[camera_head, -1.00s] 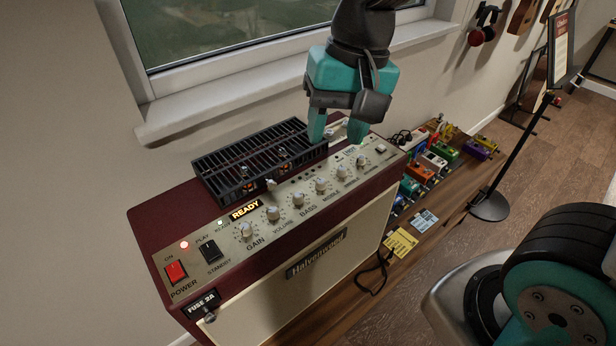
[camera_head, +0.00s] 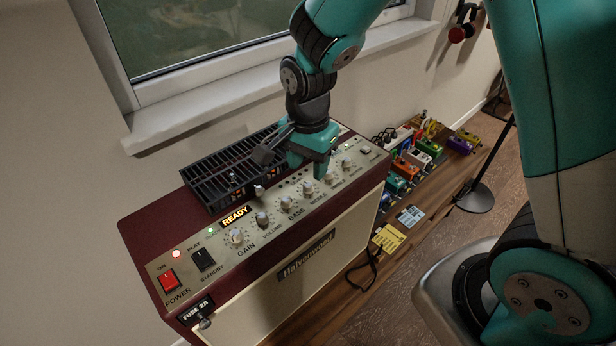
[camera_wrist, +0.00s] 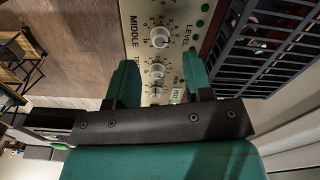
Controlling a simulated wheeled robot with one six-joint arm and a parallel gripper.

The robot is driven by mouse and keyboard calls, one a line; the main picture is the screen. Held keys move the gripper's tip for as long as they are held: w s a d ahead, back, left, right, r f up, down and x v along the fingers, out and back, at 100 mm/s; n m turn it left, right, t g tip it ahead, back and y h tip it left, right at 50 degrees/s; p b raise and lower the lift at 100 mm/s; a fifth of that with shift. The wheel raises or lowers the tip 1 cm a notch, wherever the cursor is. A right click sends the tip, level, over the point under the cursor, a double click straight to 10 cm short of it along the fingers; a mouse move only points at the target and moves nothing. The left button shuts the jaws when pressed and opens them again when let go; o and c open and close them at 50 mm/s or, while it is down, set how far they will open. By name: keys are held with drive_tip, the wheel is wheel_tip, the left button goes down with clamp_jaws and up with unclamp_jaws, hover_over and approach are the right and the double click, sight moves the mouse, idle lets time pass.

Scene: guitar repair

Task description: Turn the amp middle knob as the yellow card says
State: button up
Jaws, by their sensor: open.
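The cream amp (camera_head: 300,268) has a silver panel with a row of white knobs. The middle knob (camera_head: 306,187) is beside my gripper's lower end. In the wrist view the knob by the MIDDLE label (camera_wrist: 160,37) lies just beyond my fingertips. My gripper (camera_head: 310,168) is open above the panel; its teal fingers (camera_wrist: 159,62) spread to either side of the knob row, with the neighbouring knob (camera_wrist: 157,71) showing between them. I cannot tell their height above the panel. The yellow card (camera_head: 389,238) lies on the bench right of the amp; its writing is too small to read.
A black slotted grille (camera_head: 225,182) stands on the amp top behind the knobs. Colourful pedals (camera_head: 404,168) and a pale blue card (camera_head: 410,215) lie to the right. A window ledge (camera_head: 205,110) runs behind. The space in front of the panel is clear.

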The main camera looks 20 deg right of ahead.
sight(308, 184)
wheel_tip(308, 184, down, 5)
idle(0.3)
clamp_jaws()
